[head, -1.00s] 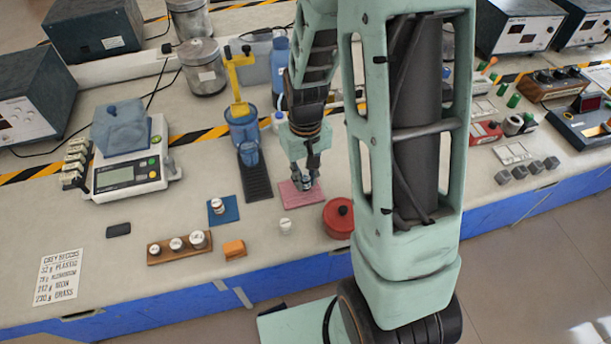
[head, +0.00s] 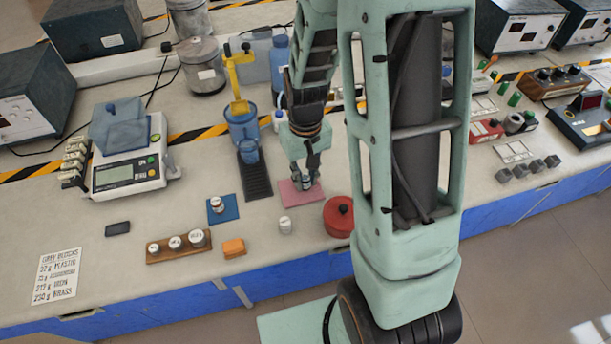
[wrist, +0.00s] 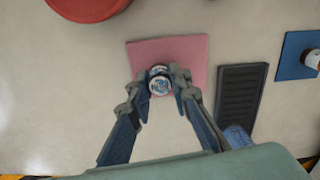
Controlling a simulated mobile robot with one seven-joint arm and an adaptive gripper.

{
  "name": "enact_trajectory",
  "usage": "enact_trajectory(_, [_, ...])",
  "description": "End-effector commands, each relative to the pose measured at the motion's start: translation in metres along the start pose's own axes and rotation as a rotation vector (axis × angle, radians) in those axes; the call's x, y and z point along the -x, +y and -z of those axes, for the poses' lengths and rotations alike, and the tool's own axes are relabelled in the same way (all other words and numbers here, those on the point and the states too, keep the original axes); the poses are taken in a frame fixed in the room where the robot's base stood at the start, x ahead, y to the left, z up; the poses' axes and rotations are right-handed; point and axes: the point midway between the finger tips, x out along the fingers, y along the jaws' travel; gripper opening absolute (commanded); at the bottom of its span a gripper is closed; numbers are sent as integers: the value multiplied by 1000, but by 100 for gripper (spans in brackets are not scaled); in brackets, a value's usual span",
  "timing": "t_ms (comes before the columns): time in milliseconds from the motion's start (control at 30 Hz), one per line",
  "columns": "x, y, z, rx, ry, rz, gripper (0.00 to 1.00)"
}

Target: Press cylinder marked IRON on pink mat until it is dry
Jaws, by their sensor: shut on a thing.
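The pink mat (head: 287,193) lies flat on the bench; it also shows in the wrist view (wrist: 190,48). My gripper (head: 304,182) is over the mat, its fingers pointing down. In the wrist view my gripper (wrist: 160,82) is shut on a small cylinder (wrist: 159,86) with a white top and dark marks too small to read. Another cylinder (head: 217,204) stands on the blue mat (head: 231,213). A white cylinder (head: 285,225) stands on the bare bench.
A wooden holder (head: 158,258) with cylinders and an orange block (head: 233,247) are near the front edge.

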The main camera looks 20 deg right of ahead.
Motion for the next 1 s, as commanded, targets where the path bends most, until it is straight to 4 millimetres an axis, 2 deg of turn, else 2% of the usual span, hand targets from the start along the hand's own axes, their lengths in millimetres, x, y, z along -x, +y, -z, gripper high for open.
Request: enact_trajectory(1000, [-7,0,0,0,0,0,0])
